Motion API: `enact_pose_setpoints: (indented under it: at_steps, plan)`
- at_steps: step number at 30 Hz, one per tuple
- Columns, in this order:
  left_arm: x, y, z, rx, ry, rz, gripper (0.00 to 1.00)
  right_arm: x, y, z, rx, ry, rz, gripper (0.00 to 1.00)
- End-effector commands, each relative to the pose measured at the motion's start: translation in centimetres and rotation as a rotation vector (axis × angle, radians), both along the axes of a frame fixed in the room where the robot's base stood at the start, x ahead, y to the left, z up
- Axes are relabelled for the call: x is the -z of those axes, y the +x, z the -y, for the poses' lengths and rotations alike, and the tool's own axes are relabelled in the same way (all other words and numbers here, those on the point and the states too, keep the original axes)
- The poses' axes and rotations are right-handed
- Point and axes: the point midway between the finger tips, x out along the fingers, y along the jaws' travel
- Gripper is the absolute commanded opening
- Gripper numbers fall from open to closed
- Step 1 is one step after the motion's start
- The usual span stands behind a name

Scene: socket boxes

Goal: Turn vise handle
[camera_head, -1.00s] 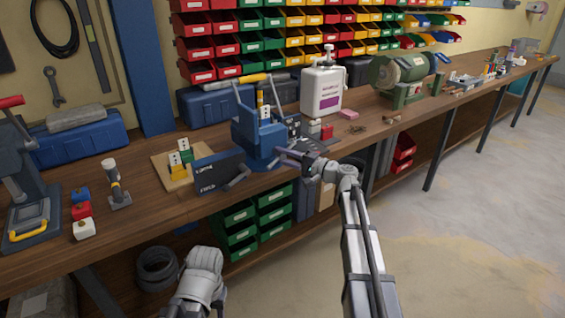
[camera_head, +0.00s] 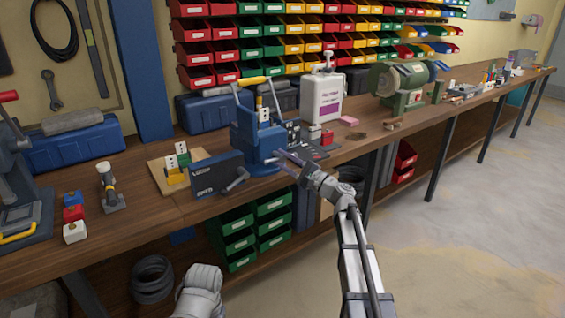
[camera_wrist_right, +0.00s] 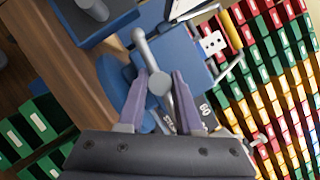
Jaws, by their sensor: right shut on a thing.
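The blue vise (camera_head: 258,140) stands on the workbench near its front edge. Its grey handle is a bar with a round hub, and the hub (camera_wrist_right: 159,82) shows clearly in the right wrist view. My right gripper (camera_head: 281,158) reaches the front of the vise from the right. In the right wrist view, its two fingers (camera_wrist_right: 160,95) are on either side of the handle at the hub, shut on it. My left gripper (camera_head: 199,290) shows only as a pale, rounded part at the bottom; its fingers cannot be made out.
A dark blue box (camera_head: 218,174) stands close to the left of the vise. A white jug (camera_head: 323,98) and a green grinder (camera_head: 405,82) stand behind and to the right. Green bins (camera_head: 240,240) sit below the bench. The floor at right is clear.

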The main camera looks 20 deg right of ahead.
Motion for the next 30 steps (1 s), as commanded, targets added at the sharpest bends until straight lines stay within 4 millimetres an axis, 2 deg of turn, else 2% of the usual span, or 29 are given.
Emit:
enact_pose_setpoints:
  at_steps: [14,15,23,30]
  plan:
    - [0.16,0.0,0.0,0.0,0.0,0.0,0.5,0.16,-0.18,-0.01,0.0,0.007,-0.006,0.0]
    - [0.16,0.0,0.0,0.0,0.0,0.0,0.5,0.16,-0.18,0.0,0.0,0.006,-0.005,0.35]
    - [0.13,0.0,0.0,0.0,0.0,0.0,0.5,0.08,-0.08,-0.01,0.0,0.009,-0.005,0.63]
    - [0.14,0.0,0.0,0.0,0.0,0.0,0.5,0.08,-0.09,0.02,0.001,0.011,-0.005,0.63]
